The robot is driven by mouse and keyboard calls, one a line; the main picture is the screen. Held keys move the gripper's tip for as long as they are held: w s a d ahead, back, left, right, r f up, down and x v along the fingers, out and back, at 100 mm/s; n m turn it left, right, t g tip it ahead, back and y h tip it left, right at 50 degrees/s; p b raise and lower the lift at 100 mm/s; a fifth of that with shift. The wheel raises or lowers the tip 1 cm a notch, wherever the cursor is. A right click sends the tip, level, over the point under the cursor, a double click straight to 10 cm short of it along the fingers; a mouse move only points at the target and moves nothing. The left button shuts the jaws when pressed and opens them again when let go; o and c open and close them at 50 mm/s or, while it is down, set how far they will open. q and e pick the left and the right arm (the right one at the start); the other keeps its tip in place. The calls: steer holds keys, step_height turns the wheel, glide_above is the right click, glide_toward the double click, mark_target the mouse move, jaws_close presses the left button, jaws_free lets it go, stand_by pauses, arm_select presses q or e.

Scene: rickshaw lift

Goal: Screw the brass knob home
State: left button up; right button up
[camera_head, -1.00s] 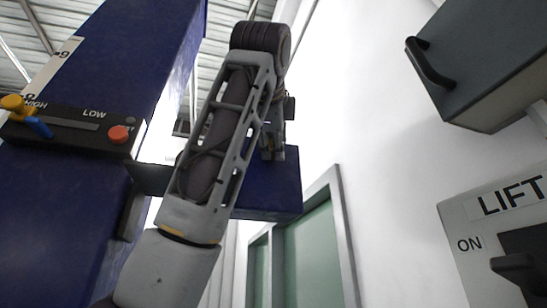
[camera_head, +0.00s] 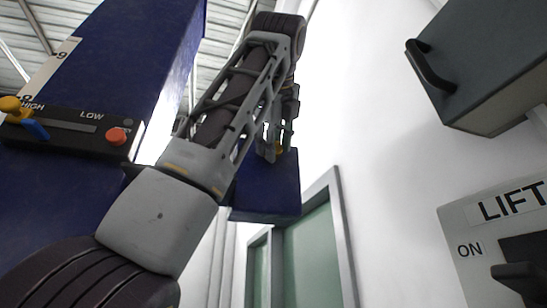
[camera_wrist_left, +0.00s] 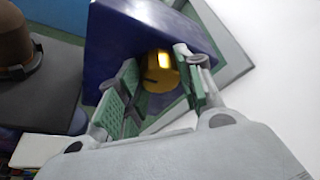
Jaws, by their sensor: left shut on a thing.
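The brass knob (camera_head: 279,150) is a small yellow spot at the top of a blue block (camera_head: 265,190) in the head view, mostly hidden by my fingers. In the left wrist view the knob (camera_wrist_left: 160,72) is a round yellow cylinder with a dark slot mark, against the blue block (camera_wrist_left: 135,32). My left gripper (camera_head: 277,146) is shut on the knob, with one green-padded finger on each side of it in the wrist view. I cannot tell how far the knob is screwed in. My right gripper is not in view.
A blue column (camera_head: 130,65) at left carries a black HIGH/LOW panel (camera_head: 68,129) with a yellow-knobbed lever (camera_head: 12,104) and a red button (camera_head: 116,136). At right are a grey box with a handle (camera_head: 490,65) and a LIFT switch panel (camera_head: 460,225). A green-paned door (camera_head: 312,255) stands behind.

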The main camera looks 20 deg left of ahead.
arm_select(q)
steer(key=shift+w+d+f+m+g+y, duration=0.15)
steer(key=shift+m+g+y, duration=0.35)
steer(key=shift+m, duration=0.5)
stand_by(0.3)
steer(key=o, duration=0.9)
steer(key=shift+o, duration=0.7)
steer(key=shift+n+t+h, duration=0.5)
steer(key=shift+n, duration=0.5)
